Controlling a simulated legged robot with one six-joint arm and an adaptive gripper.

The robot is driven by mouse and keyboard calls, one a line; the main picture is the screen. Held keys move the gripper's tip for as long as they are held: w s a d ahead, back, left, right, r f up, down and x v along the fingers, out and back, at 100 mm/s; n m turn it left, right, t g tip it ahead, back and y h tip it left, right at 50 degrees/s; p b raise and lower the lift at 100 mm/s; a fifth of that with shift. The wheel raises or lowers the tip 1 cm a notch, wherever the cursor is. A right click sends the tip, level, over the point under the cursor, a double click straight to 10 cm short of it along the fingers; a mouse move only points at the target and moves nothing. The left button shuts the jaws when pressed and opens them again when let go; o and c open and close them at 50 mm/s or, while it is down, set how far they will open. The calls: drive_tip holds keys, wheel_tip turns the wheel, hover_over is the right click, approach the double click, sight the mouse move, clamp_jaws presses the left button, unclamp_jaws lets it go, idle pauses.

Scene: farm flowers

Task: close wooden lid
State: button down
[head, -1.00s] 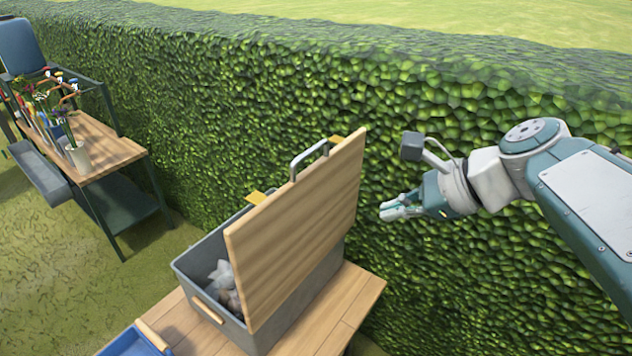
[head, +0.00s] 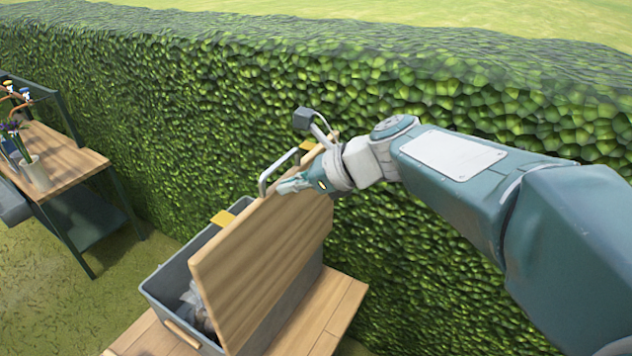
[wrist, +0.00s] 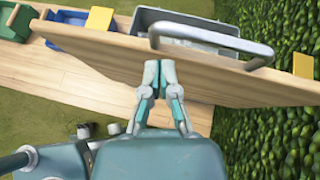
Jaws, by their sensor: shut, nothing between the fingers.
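The wooden lid (head: 262,262) stands raised and tilted on the grey box (head: 170,283), whose inside shows on the left. The lid has a grey metal handle (head: 289,170) and yellow tabs (head: 223,218) at its upper edge. My gripper (head: 284,187) is shut and empty, at the lid's upper edge close to the handle. In the wrist view, my gripper (wrist: 159,66) overlaps the lid's broad face (wrist: 105,64), with the handle (wrist: 215,37) just beyond. I cannot tell whether the fingertips touch the lid. My arm hides part of the lid's right side.
The box stands on a wooden table (head: 330,305). A dense hedge (head: 440,100) runs behind. A second table (head: 65,165) with a pot (head: 36,172) is at the left. Blue (wrist: 80,38) and green (wrist: 15,22) bins show in the wrist view.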

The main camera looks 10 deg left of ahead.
drive_tip(key=shift+w+a+r, duration=0.15)
drive_tip(key=shift+a+r, duration=0.05)
drive_tip(key=shift+a, duration=0.6)
